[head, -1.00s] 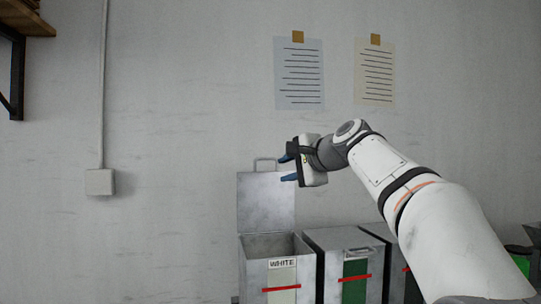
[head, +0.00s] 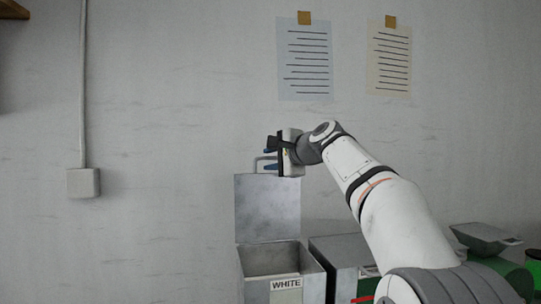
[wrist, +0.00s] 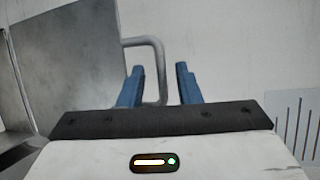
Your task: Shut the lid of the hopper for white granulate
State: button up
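The white-granulate hopper (head: 257,287) is a grey metal bin with a "WHITE" label. Its lid (head: 267,208) stands open and upright at the back. A bent-bar handle (head: 258,160) is on the lid's top edge. My gripper (head: 270,160) is at the handle, its blue fingers pointing left. In the wrist view the fingers (wrist: 158,82) are apart, and the handle (wrist: 161,60) shows between and beyond them, partly behind the left finger. The lid (wrist: 75,65) fills the left. I cannot tell whether a finger touches the handle.
A second hopper (head: 335,248) with a closed top stands right of the white one, partly behind my arm. A grey tray-like item (head: 485,238) is at the far right. Two paper sheets (head: 305,60) hang on the wall. The space left of the hopper is clear.

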jog(key=shift+x, duration=0.8)
jog(key=shift+c, duration=0.4)
jog(key=shift+s, duration=0.1)
grip_shut()
